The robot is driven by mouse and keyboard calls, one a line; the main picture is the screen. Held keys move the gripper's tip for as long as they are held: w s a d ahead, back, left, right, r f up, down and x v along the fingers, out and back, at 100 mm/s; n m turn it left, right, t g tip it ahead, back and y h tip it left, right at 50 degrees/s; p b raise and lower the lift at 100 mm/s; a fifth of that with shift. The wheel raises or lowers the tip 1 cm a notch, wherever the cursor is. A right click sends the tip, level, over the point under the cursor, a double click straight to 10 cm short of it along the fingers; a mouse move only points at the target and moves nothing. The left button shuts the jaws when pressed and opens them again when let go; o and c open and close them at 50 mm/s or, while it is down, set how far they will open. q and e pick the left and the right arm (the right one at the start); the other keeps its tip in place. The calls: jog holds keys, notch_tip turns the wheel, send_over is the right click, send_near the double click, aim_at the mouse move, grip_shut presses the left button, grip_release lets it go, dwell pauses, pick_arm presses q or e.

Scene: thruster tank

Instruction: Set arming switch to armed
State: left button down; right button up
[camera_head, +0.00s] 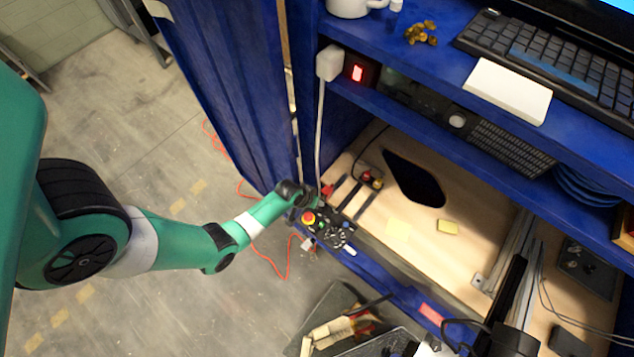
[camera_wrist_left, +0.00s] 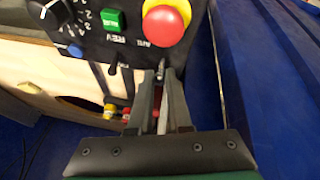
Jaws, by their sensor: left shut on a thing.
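A black control panel (camera_head: 345,226) sits at the front left corner of the wooden bench; it fills the top of the left wrist view (camera_wrist_left: 130,45). The arming switch (camera_wrist_left: 161,68) is a small metal toggle beside an inverted "ARM" label, near the red button. My left gripper (camera_head: 317,200) reaches the panel from the left. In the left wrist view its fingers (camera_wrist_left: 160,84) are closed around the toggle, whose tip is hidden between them. I cannot tell which position the toggle is in.
A red emergency button (camera_wrist_left: 164,22) on a yellow ring is close to the fingers. A green button (camera_wrist_left: 112,20), a REV toggle (camera_wrist_left: 112,69), a blue button (camera_wrist_left: 75,50) and a dial (camera_wrist_left: 48,14) are nearby. A blue cabinet wall (camera_head: 235,90) rises beside the gripper.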

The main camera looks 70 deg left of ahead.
pick_arm(q)
jog(key=shift+s+d, duration=0.1)
jog(key=shift+s+d+f+t+y+b, duration=0.1)
jog(key=shift+s+f+t+y+b, duration=0.15)
jog(key=shift+t+b, duration=0.25)
jog(key=shift+s+d+t+y+b, duration=0.1)
jog(key=shift+t+y+b, duration=0.25)
jog(key=shift+t, duration=0.15)
jog(key=t+y+b, duration=0.1)
jog(key=b, duration=0.2)
jog(key=s+t+y+b, duration=0.1)
jog(key=t+b, duration=0.1)
jog(key=b, duration=0.1)
jog(key=f+t+b, duration=0.1)
jog(key=b, duration=0.2)
jog(key=shift+s+d+t+y, duration=0.15)
jog(key=shift+d+t+y, duration=0.15)
jog(key=shift+d+y, duration=0.1)
jog(key=shift+r+b, duration=0.25)
jog(key=shift+b, duration=0.3)
jog(key=c, duration=0.9)
grip_release()
jog(key=shift+o, duration=0.2)
jog(key=shift+r, duration=0.1)
